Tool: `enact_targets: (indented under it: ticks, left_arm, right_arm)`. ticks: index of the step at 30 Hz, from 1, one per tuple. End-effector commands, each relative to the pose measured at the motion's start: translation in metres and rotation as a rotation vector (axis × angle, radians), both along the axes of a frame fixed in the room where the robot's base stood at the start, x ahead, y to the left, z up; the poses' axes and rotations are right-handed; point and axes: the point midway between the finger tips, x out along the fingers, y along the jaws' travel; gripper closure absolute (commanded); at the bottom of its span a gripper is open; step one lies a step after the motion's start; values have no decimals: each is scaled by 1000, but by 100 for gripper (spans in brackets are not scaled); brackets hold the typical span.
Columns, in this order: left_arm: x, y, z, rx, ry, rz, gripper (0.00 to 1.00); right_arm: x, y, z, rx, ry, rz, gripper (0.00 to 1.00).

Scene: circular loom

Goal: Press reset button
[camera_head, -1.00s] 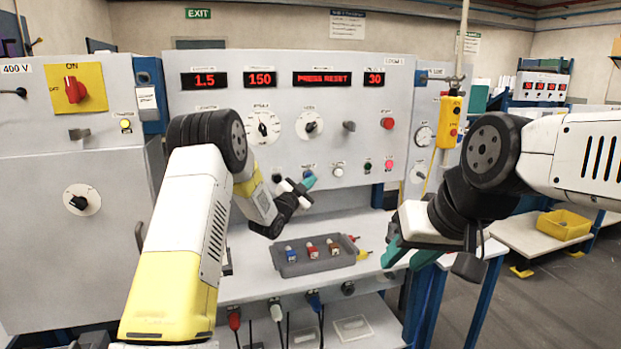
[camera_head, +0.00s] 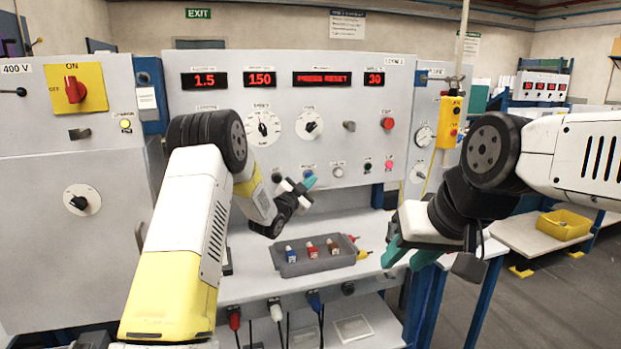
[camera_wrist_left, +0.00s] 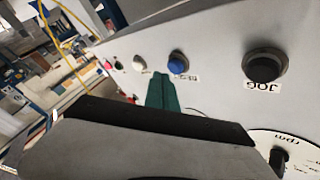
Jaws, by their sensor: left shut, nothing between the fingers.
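The grey control panel (camera_head: 230,122) stands ahead, and its red display (camera_head: 321,79) reads "PRESS RESET". In the left wrist view a blue button (camera_wrist_left: 178,62) with a partly hidden label sits between a white button (camera_wrist_left: 138,63) and a black button marked JOG (camera_wrist_left: 263,66). My left gripper (camera_head: 309,181) is shut and empty, its teal tips close to the panel's lower button row. In the head view it hides the blue button. In the wrist view the tips (camera_wrist_left: 162,88) appear just below and left of that button; contact cannot be told. My right gripper (camera_head: 408,255) is open and empty.
A grey tray (camera_head: 312,265) with several small coloured parts lies on the shelf below the panel. A red button (camera_head: 387,123), knobs and a yellow control box (camera_head: 450,121) are to the right. Cables with plugs hang below the shelf.

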Motion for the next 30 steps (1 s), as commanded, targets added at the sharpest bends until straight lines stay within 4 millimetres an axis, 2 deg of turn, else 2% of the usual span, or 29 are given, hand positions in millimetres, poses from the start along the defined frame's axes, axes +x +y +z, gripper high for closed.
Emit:
enact_targets:
  ticks: [6, 30]
  left_arm:
    - [7, 2, 0, 0, 1, 1, 100]
    - [12, 4, 0, -1, 0, 1, 100]
  right_arm:
    - [0, 0, 0, 0, 0, 0, 64]
    - [0, 0, 0, 0, 0, 0, 64]
